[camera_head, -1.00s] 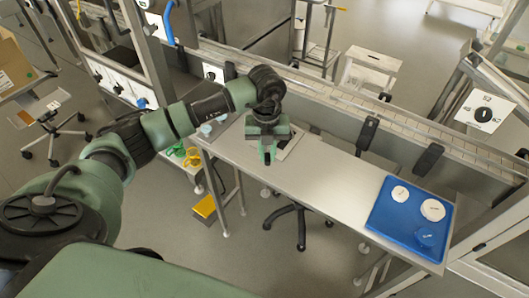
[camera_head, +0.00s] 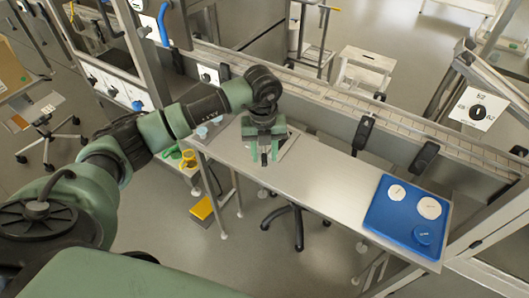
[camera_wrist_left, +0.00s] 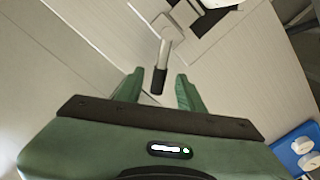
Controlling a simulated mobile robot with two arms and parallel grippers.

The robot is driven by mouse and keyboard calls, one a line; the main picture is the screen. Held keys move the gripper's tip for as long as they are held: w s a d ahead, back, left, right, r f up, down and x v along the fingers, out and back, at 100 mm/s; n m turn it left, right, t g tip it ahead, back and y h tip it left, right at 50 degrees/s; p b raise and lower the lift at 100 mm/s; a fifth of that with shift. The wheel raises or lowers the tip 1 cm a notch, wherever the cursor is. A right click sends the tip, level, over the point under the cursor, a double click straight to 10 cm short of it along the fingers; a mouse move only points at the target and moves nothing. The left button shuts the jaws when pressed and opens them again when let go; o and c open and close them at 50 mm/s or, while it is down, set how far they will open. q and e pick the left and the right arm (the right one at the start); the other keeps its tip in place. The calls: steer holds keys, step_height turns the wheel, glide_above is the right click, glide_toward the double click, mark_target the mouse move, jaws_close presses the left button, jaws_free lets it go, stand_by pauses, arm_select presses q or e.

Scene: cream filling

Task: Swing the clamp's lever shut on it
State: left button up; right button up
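The clamp's lever (camera_wrist_left: 164,52) shows in the left wrist view as a grey metal arm with a black grip (camera_wrist_left: 159,80) at its near end. Its far end meets a small bracket (camera_wrist_left: 176,28) beside a dark plate edge. My left gripper (camera_wrist_left: 160,88) is open, with one green finger on each side of the black grip; I cannot tell whether either touches it. In the head view the left gripper (camera_head: 265,155) points down over the left end of the metal table, hiding most of the clamp. What the clamp holds is not clear. My right gripper is not in view.
The metal table (camera_head: 325,185) is bare in its middle. A blue tray (camera_head: 385,228) with white round pieces and a blue round piece lies at its right end. A conveyor (camera_head: 400,128) runs behind it. Yellow and green rings (camera_head: 188,158) sit to the left.

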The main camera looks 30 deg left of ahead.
mark_target(264, 157)
arm_select(q)
step_height(264, 157, up, 8)
steer(key=shift+f+b, duration=0.1)
steer(key=shift+b, duration=0.8)
